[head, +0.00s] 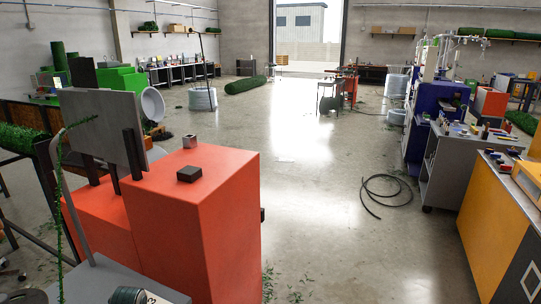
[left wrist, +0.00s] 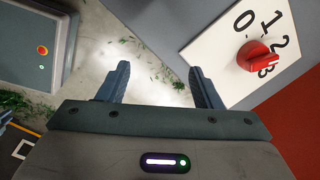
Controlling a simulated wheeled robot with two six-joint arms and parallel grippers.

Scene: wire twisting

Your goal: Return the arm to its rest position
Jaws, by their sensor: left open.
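My left gripper (left wrist: 162,84) shows in the left wrist view, with its two dark fingers spread apart and nothing between them. A red rotary knob (left wrist: 258,55) stands on a white dial plate (left wrist: 215,45) marked 0, 1, 2 and 3, to the right of the fingers and apart from them. The knob's pointer is near the 3. Neither gripper can be made out in the head view. My right gripper is in neither view.
An orange-red machine cabinet (head: 205,205) with a grey panel (head: 98,125) stands at the front left in the head view. A coiled black hose (head: 375,208) lies on open floor. A grey cart (head: 452,170) and a yellow cabinet (head: 497,220) stand at the right.

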